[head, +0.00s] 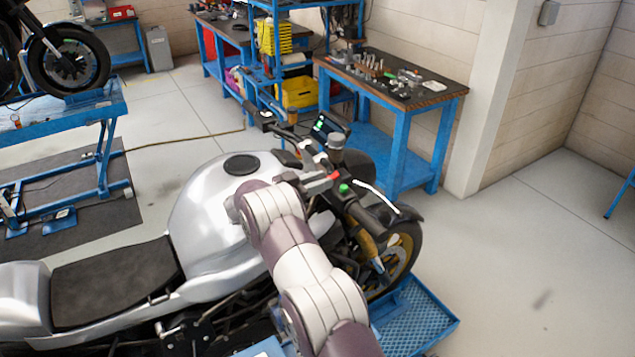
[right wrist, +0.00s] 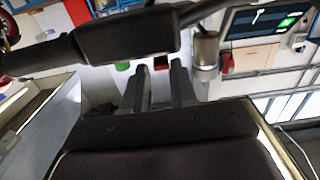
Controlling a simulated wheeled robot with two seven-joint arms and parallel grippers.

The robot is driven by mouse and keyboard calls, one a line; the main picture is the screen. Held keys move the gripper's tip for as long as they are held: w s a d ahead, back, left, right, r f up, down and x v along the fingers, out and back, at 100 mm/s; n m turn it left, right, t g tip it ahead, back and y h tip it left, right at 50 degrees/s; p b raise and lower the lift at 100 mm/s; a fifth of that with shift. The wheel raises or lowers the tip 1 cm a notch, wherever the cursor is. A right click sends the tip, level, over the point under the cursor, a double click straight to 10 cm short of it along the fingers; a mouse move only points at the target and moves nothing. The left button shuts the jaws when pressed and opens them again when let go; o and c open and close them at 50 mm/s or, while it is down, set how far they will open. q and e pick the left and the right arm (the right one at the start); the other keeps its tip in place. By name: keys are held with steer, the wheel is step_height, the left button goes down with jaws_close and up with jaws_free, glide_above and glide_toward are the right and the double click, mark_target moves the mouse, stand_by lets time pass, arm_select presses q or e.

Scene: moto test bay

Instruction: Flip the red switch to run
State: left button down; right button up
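The red switch (head: 331,177) shows as a small red piece on the right handlebar of the silver motorcycle (head: 215,215), beside a green button (head: 344,188). In the right wrist view a dark red piece (right wrist: 161,63) shows between and beyond my fingertips, and the green button (right wrist: 122,66) is left of them. My right gripper (right wrist: 159,85) has its two fingers apart with a narrow gap and nothing between them. I cannot tell whether a fingertip touches the switch. In the head view my right arm reaches over the tank and hides part of the handlebar. My left gripper is not in view.
A grey cylinder (head: 336,143) and a lit display (head: 329,127) stand close by on the handlebar. The black bar (right wrist: 125,33) crosses just past my fingers. The motorcycle is on a blue stand (head: 425,315). A blue workbench (head: 400,80) is behind it; floor at right is clear.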

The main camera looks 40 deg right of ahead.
steer(key=shift+o, duration=0.9)
steer(key=shift+d, duration=0.15)
steer(key=w+a+b, duration=0.1)
steer(key=a+b, duration=0.5)
steer(key=a, duration=0.6)
steer(key=shift+a+r, duration=0.2)
steer(key=shift+a, duration=0.1)
